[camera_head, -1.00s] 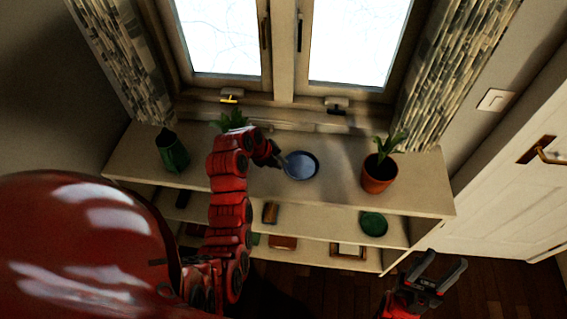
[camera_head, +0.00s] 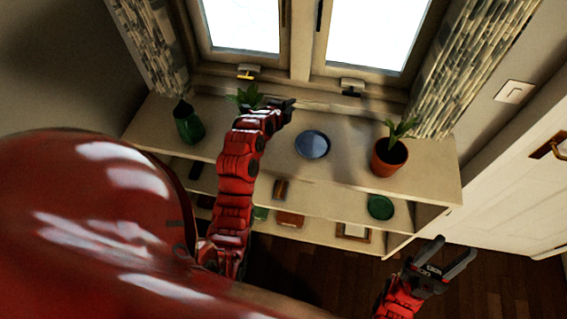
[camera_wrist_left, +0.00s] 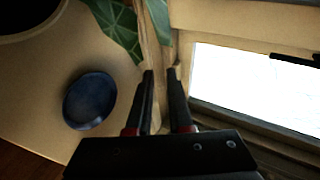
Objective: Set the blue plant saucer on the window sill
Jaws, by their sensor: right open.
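The blue plant saucer (camera_head: 312,144) lies flat on the pale sill board (camera_head: 345,168) below the window, between two potted plants. It also shows in the left wrist view (camera_wrist_left: 90,100), left of the fingers. My left gripper (camera_head: 288,104) is behind and left of the saucer, near the window frame and apart from it. In the left wrist view its fingers (camera_wrist_left: 161,73) stand a little apart with nothing between them. My right gripper (camera_head: 457,258) is open and empty, low at the right, in front of the shelves.
A green pitcher-like vessel (camera_head: 188,124) stands at the board's left. A plant (camera_head: 249,97) is partly hidden behind my left arm. A terracotta-potted plant (camera_head: 389,157) stands to the right. A green saucer (camera_head: 380,207) lies on a shelf below. The window (camera_head: 365,35) rises behind.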

